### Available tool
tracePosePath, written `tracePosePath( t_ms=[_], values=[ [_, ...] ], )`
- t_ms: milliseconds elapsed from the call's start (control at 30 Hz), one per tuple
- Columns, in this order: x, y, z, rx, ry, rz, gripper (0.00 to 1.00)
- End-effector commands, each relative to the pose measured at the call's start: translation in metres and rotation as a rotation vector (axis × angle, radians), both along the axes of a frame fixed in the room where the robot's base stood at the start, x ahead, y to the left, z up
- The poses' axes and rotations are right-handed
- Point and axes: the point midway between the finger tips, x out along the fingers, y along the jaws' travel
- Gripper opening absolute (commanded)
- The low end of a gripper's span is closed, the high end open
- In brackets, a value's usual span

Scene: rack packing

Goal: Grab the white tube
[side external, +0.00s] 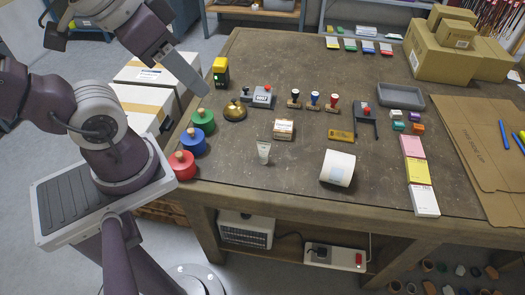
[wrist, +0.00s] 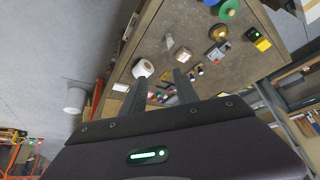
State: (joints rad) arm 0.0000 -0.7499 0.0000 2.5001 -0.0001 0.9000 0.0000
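The white tube (side external: 264,152) is a small squeeze tube standing near the front edge of the wooden table, left of the white paper roll. In the wrist view the tube (wrist: 169,41) shows small, beyond the fingers. My gripper (side external: 205,93) is raised above the table's left edge in the side view, well apart from the tube. In the wrist view the two dark fingers of my gripper (wrist: 159,76) are spread, with nothing held between them.
A small box (side external: 284,130) stands close behind the tube, and the white roll (side external: 338,168) lies to its right. A brass bell (side external: 235,109) and red, blue and green round-knobbed items (side external: 203,121) stand to its left. Bare tabletop lies around the tube's front.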

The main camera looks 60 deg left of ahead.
Motion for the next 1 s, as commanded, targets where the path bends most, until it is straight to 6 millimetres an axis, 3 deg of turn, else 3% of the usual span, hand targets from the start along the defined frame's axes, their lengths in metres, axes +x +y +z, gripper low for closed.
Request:
tracePosePath(
  t_ms=[33, 100, 400, 500, 767, 1000],
  values=[
    [0.0, 0.0, 0.0, 0.0, 0.0, 0.0, 0.36],
    [0.0, 0.0, 0.0, 0.0, 0.0, 0.0, 0.48],
    [0.0, 0.0, -0.001, 0.004, 0.005, -0.003, 0.48],
    [0.005, 0.004, -0.011, 0.061, 0.093, -0.057, 0.48],
    [0.049, 0.021, -0.082, 0.546, 0.565, -0.48, 0.48],
    [0.101, 0.009, -0.178, 1.118, 0.826, -0.977, 0.48]
  ],
)
